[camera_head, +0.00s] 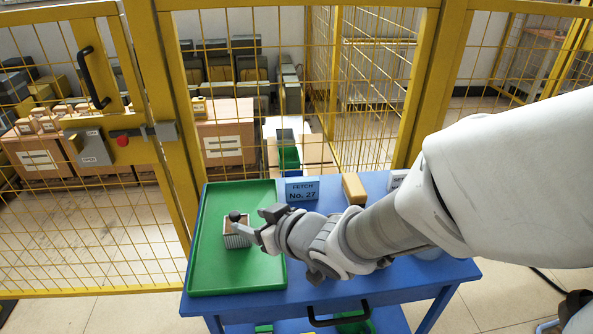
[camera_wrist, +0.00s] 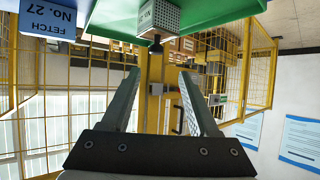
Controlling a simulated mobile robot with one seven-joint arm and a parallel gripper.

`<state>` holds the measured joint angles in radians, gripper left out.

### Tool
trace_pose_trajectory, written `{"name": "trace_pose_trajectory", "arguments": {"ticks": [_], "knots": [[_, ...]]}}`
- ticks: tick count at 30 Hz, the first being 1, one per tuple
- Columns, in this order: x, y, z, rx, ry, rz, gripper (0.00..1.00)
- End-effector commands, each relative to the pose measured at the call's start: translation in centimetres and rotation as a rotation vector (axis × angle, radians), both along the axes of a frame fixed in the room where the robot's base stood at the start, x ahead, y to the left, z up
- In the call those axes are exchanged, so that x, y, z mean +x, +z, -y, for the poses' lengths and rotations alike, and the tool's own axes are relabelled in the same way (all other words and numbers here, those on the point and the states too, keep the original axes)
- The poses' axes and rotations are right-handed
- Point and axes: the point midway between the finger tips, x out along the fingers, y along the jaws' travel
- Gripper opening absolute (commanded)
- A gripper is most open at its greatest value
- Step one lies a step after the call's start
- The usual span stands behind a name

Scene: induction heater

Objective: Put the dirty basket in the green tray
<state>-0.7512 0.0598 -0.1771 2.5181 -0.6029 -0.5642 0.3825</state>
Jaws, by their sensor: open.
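The basket (camera_head: 236,240) is a small grey box with perforated sides, a brownish top and a dark round knob. It stands in the green tray (camera_head: 207,272), near the tray's middle, on the blue table. In the wrist view the picture is inverted; the basket (camera_wrist: 160,17) hangs from the top edge against the green tray (camera_wrist: 112,22). My gripper (camera_head: 250,231) reaches in from the right, at the basket's knob, and partly covers the basket. In the wrist view its two fingers (camera_wrist: 160,74) are apart with nothing between them, and the knob shows beyond their tips.
A yellow mesh fence (camera_head: 90,230) stands close behind and left of the table (camera_head: 300,303). The tray's front part is clear.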

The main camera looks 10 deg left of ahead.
Motion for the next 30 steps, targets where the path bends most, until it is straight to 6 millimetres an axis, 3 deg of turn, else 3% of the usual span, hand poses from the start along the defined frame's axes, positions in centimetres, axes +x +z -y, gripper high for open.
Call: {"name": "trace_pose_trajectory", "arguments": {"ticks": [13, 17, 20, 23, 26, 30], "knots": [[-0.4, 0.4, 1.5, -0.008, -0.023, 0.015, 0.61], [0.7, 1.2, 3.8, -0.032, -0.097, 0.019, 0.61], [2.3, 2.2, 7.9, -0.079, -0.228, 0.014, 0.61], [3.1, 3.2, 13.6, -0.139, -0.393, -0.019, 0.61], [2.4, 3.9, 19.0, -0.192, -0.543, -0.080, 0.61], [-0.7, 4.4, 25.1, -0.246, -0.712, -0.200, 0.61]]}}
